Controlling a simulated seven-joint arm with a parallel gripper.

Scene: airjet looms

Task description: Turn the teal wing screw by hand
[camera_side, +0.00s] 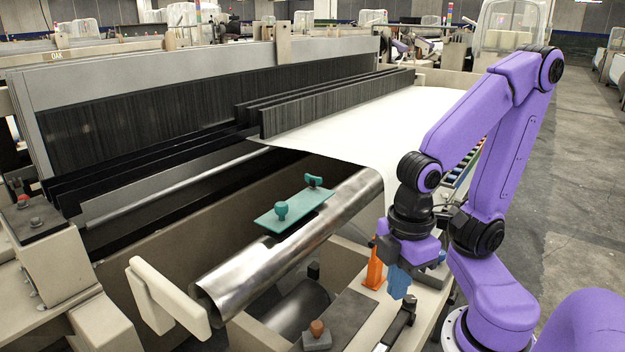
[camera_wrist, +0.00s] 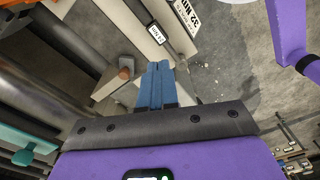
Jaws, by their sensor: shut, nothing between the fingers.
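A teal plate (camera_side: 297,208) lies on top of the shiny metal roller. It carries two teal raised parts: a rounded knob (camera_side: 281,209) near its front and a wider, wing-shaped screw head (camera_side: 313,181) at its far end. Part of the teal plate (camera_wrist: 20,138) shows at the left edge of the wrist view, with one teal knob (camera_wrist: 24,156) beside it. My gripper (camera_side: 398,291) has blue fingers and hangs to the right of the roller, well apart from the teal parts. In the wrist view its fingers (camera_wrist: 158,68) are together and empty.
The metal roller (camera_side: 245,275) runs diagonally before me, with white cloth (camera_side: 400,115) behind. An orange upright piece (camera_side: 374,270) stands close left of my gripper. A grey block with an orange knob (camera_side: 317,330) sits at the front. A black device (camera_side: 400,325) lies on the beige ledge.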

